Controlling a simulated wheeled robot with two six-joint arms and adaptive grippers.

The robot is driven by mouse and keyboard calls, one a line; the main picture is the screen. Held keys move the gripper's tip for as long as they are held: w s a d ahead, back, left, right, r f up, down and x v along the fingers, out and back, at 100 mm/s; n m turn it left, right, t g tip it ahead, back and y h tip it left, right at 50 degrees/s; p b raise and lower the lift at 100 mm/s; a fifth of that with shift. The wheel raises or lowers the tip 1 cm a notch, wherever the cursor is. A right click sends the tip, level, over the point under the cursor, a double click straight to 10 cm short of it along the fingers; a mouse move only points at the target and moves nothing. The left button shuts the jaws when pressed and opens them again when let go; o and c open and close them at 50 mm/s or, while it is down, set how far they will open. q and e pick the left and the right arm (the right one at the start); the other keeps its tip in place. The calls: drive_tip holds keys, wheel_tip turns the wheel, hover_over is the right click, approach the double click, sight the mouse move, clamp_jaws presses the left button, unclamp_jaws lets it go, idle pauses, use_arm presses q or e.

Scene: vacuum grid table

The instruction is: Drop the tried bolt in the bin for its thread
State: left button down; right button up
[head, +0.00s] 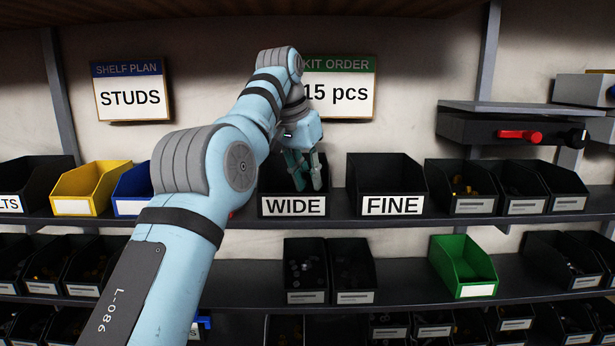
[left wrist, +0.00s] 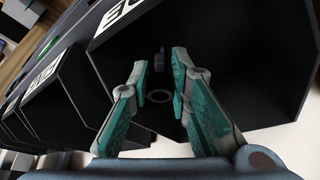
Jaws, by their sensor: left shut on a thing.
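My left gripper (head: 307,181) reaches over the black bin labelled WIDE (head: 293,207), its fingertips at the bin's mouth. The left wrist view shows the two teal-padded fingers (left wrist: 161,65) close together, with a small dark bolt (left wrist: 160,62) between their tips. The bolt is hard to make out against the dark bin interior (left wrist: 235,60), and its thread cannot be read. In the head view the fingers hide it. The black bin labelled FINE (head: 392,206) stands just right of the WIDE bin and looks empty. My right gripper is not in view.
A yellow bin (head: 83,206) and a blue bin (head: 131,207) stand to the left on the same shelf. Bins with small parts (head: 473,207) stand to the right. A grey ledge with a red handle (head: 520,135) juts out above them. A green bin (head: 477,291) is below.

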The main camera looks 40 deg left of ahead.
use_arm(q)
drive_tip(key=c, duration=1.8)
unclamp_jaws()
drive_tip(key=shift+w+f, duration=0.1)
drive_tip(key=shift+r, duration=0.2)
drive_tip(key=p+v, duration=0.3)
drive_tip(key=v, duration=0.5)
drive_tip(key=shift+d+r+p, duration=0.1)
drive_tip(key=shift+p, duration=0.2)
